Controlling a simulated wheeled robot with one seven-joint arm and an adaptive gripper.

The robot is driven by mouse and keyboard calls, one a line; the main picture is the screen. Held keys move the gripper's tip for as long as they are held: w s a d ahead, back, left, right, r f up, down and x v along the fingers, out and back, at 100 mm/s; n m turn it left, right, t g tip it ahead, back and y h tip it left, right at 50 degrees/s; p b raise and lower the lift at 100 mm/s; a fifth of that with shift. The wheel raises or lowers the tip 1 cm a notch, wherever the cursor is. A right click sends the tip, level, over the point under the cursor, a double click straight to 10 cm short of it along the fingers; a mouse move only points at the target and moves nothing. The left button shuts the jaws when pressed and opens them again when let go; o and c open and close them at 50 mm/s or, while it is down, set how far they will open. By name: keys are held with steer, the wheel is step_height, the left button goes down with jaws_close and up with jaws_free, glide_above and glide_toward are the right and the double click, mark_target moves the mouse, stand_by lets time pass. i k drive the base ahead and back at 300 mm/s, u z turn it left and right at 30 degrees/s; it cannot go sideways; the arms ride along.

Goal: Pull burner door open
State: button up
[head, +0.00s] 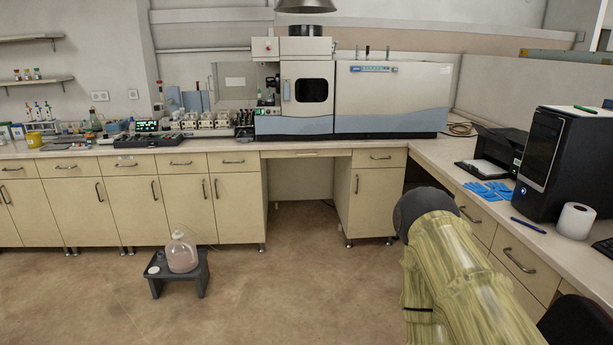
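The plasma spectrometer (392,100) is a wide white and pale blue machine on the far counter. Its burner door (308,112) is a light panel with a dark, rounded window, left of the wide front cover. A slim upright handle (286,90) is at the door's left edge. The door looks shut, flush with the front. My arm shows at the lower right, in a yellowish sleeve with a dark rounded end, well short of the machine. My gripper is not in view.
The right counter holds a printer (493,152), a black computer tower (553,160), blue gloves (488,193) and a paper roll (575,220). A low stool (180,275) with a jug (182,254) stands on the floor at left. The floor before the spectrometer is clear.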

mark_target(308, 86)
steer(key=z, duration=0.75)
steer(key=i, duration=3.4)
steer(key=u, duration=0.95)
